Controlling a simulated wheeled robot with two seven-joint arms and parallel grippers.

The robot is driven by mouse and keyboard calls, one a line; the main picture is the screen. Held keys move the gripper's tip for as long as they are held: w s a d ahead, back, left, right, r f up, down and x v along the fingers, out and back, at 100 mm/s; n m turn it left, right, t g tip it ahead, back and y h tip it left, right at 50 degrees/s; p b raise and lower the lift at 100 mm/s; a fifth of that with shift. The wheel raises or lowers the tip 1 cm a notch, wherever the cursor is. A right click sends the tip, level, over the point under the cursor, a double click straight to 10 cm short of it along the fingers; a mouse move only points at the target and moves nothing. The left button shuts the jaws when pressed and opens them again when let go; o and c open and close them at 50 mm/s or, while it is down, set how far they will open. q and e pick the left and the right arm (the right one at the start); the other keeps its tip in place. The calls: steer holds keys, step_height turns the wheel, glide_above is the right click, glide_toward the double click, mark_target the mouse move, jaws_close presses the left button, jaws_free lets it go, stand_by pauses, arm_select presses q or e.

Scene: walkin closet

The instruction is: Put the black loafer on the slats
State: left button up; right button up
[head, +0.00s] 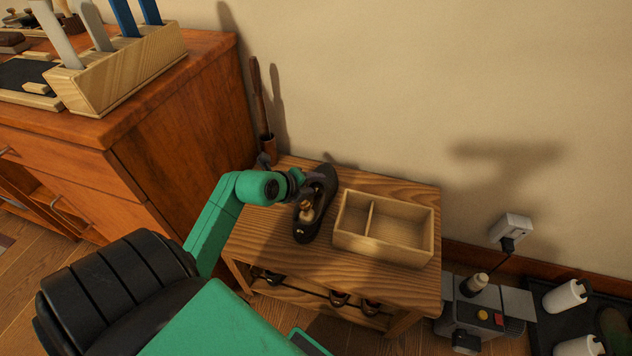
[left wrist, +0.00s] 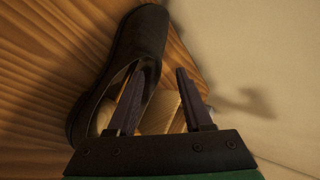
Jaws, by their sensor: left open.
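The black loafer (head: 326,197) lies on the wooden bench top, left of a two-compartment wooden box. It fills the left part of the left wrist view (left wrist: 143,38). My left gripper (head: 309,190) is at the loafer, open. In the left wrist view its jaws (left wrist: 161,75) stand apart, one finger over the shoe opening and the other outside the shoe's right side. I cannot tell if either touches it. The slats (head: 318,291) seem to be the low shelf under the bench top, partly hidden, with other dark shoes on it. My right gripper is not in view.
The wooden box (head: 385,247) takes up the right of the bench top. A brown-handled shoehorn (head: 260,100) stands behind the bench. A wooden cabinet (head: 185,130) rises at left. A grey machine (head: 478,318) and a dark tray with white bottles (head: 566,296) are at right.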

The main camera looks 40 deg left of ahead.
mark_target(325, 182)
arm_select(q)
steer(key=b+x, duration=0.1)
steer(key=x, duration=0.4)
steer(key=shift+w+f+b, duration=0.2)
steer(key=shift+b, duration=0.15)
steer(key=shift+w+f, duration=0.2)
steer(key=shift+w, duration=0.05)
jaws_close()
steer(key=shift+r, duration=0.1)
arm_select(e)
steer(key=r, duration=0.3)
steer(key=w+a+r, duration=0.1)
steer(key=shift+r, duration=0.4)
arm_select(q)
steer(key=shift+r, duration=0.1)
